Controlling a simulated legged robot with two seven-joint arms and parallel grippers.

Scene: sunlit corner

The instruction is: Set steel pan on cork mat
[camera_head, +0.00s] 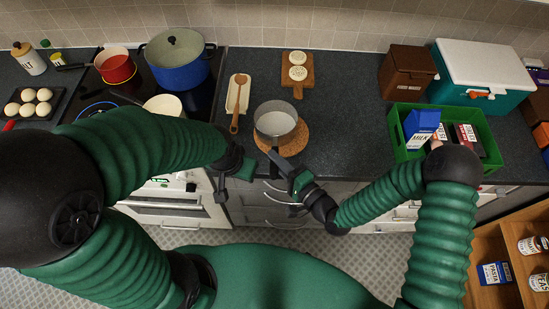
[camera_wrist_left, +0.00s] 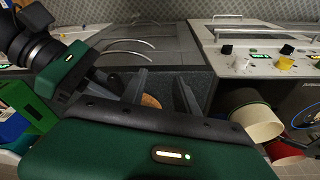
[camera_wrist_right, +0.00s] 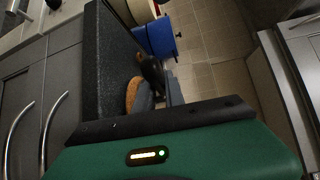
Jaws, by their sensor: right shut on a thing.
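The steel pan (camera_head: 275,118) is a light grey open pot with its dark handle toward me. It overlaps the upper left of the round cork mat (camera_head: 300,144); I cannot tell whether its base touches the mat. My right gripper (camera_head: 285,168) is shut on the pan's handle near the counter's front edge. In the right wrist view the mat (camera_wrist_right: 132,96) shows beside my fingers and the pan body is not clear. My left gripper (camera_head: 246,168) is open and empty left of the handle. Part of the mat shows between its spread fingers in the left wrist view (camera_wrist_left: 151,101).
A spoon rest with a wooden spoon (camera_head: 237,103) lies left of the pan. A wooden board (camera_head: 297,77) with two round pieces lies behind it. A green crate (camera_head: 402,155) with a milk carton stands right. The stove with pots is left. Counter between mat and crate is clear.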

